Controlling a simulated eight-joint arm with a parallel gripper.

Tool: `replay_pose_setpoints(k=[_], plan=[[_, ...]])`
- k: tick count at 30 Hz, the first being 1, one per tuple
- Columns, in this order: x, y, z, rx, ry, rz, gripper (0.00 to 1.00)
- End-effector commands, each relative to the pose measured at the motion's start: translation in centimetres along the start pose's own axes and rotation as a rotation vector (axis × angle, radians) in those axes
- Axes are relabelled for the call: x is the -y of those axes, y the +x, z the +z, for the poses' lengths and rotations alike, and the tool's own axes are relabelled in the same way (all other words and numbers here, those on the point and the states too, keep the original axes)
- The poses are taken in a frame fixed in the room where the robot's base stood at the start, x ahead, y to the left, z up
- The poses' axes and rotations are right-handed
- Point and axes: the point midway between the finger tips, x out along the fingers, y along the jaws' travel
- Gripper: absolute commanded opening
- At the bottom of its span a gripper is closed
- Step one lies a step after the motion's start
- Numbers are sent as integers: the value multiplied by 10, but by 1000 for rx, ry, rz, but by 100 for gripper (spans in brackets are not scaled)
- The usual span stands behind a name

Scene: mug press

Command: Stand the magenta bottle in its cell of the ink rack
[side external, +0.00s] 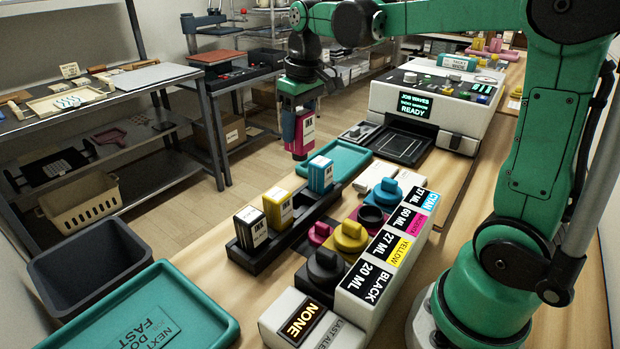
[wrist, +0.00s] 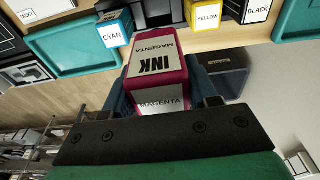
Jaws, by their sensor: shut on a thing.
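The magenta bottle (side external: 304,135) hangs in my gripper (side external: 300,112), roughly upright, in the air above and beyond the ink rack in the side view. In the wrist view the bottle (wrist: 160,72) sits between my two fingers, its INK MAGENTA label showing. The dark ink rack (side external: 301,229) holds a black bottle (side external: 250,228), a yellow bottle (side external: 278,208) and a cyan bottle (side external: 321,175). An empty stretch of the rack shows between the yellow and cyan bottles. In the wrist view the magenta bottle covers part of the space between the cyan bottle (wrist: 112,34) and yellow bottle (wrist: 206,16).
A teal tray (side external: 343,152) lies just beyond the rack's cyan end. On the rack's right stand dark, yellow and magenta caps and a labelled ink block (side external: 385,255). A grey bin (side external: 85,268) and a large teal tray (side external: 205,313) are at lower left. The printer (side external: 440,100) stands behind.

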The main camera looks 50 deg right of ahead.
Motion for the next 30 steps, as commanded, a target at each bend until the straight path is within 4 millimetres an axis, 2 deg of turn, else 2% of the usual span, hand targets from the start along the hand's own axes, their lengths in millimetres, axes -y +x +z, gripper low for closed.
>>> replay_pose_setpoints(k=[6, 10, 17, 24, 30], plan=[[0, 52, 6, 0, 0, 0, 0], [0, 75, 9, 0, 0, 0, 0], [0, 94, 12, 0, 0, 0, 0], [0, 121, 15, 0, 0, 0, 0], [0, 123, 16, 0, 0, 0, 0]])
